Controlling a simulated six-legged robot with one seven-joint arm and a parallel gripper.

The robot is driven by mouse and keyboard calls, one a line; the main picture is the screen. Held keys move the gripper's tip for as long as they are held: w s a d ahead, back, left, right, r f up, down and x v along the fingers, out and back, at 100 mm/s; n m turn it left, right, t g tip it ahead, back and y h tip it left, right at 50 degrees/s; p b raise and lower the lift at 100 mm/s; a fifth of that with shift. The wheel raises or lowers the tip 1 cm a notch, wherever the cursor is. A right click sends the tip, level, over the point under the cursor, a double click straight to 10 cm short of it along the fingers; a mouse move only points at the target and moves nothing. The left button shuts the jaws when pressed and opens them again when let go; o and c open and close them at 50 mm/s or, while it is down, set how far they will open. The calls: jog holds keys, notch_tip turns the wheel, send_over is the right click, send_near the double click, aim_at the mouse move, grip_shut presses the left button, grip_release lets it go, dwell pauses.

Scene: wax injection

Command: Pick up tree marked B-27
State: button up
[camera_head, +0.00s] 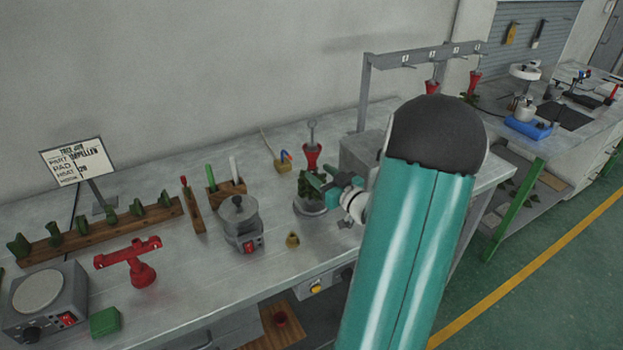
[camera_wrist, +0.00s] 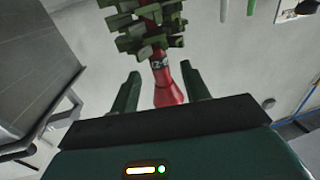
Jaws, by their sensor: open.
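A wax tree with a red flared cup (camera_head: 311,157) and green pieces below it stands on a round grey base (camera_head: 309,209) on the bench. In the wrist view its red stem (camera_wrist: 168,88) and stacked green pieces show close up. A small dark label (camera_wrist: 159,62) on the stem is only partly legible, so I cannot confirm B-27. My gripper (camera_wrist: 160,84) is open, with one finger on each side of the red part in that view. In the head view my gripper (camera_head: 324,183) is right beside the tree. I cannot tell whether the fingers touch it.
Red-cupped trees (camera_head: 433,86) hang from a numbered grey rack (camera_head: 420,60) at the back. A grey pot (camera_head: 239,225), a small brass-coloured piece (camera_head: 293,240) and a wooden tool block (camera_head: 226,193) stand left of the tree. My arm hides the bench's right part.

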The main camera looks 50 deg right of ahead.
aim_at(315, 168)
jog(key=w, duration=0.4)
jog(key=shift+w+d+r, duration=0.1)
jog(key=shift+w+d, duration=0.15)
jog(key=shift+d, duration=0.15)
grip_shut()
